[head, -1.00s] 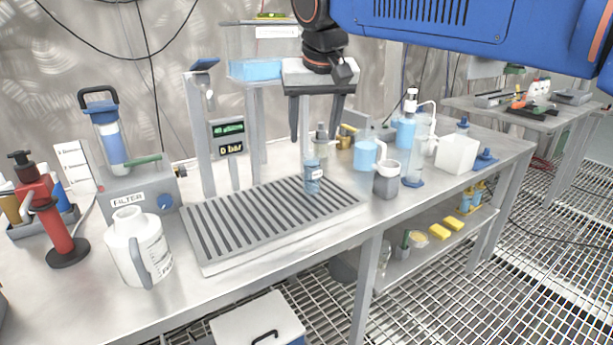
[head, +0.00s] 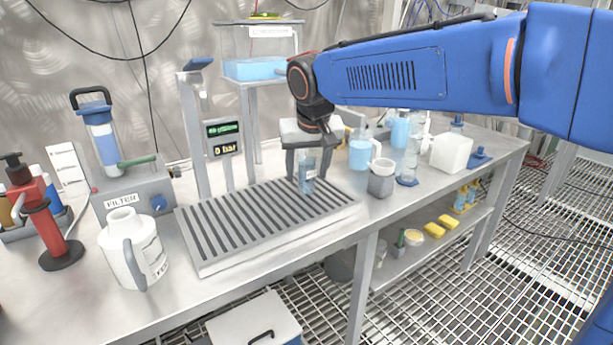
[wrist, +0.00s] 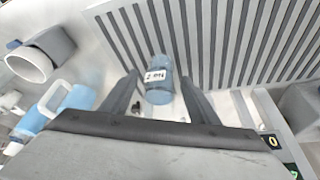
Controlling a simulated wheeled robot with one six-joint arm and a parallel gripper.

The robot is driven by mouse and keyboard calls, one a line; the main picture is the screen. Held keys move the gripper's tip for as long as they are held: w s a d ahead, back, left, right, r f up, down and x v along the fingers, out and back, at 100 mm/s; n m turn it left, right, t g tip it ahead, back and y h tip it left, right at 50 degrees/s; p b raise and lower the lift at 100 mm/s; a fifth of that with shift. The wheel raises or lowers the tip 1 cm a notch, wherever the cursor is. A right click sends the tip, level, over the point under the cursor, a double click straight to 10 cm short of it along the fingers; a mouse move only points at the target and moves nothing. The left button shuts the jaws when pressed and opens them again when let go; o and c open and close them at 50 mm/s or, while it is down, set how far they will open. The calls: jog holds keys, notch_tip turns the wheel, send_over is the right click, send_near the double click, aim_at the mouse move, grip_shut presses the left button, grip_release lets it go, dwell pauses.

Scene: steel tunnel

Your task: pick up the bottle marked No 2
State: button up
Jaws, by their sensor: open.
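A small blue see-through bottle (head: 307,184) stands upright near the right end of the slatted drain rack (head: 235,240). In the wrist view the bottle (wrist: 158,92) carries a white label, upside down, that seems to read No 2. My gripper (head: 305,168) is open and pointing down, with its fingers at the bottle's sides. In the wrist view, my gripper (wrist: 159,80) has one finger left and one right of the bottle, with a gap on each side. The bottle's top is partly hidden by my gripper in the head view.
A grey mug (head: 381,182) and a blue-filled beaker (head: 360,154) stand to the right of the rack. The pressure display post (head: 224,150) rises behind it. A white jug (head: 132,248) stands left, near the filter unit (head: 132,188).

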jog(key=shift+x, duration=1.15)
jog(key=c, duration=1.2)
jog(key=shift+c, duration=0.2)
jog(key=shift+r, duration=0.15)
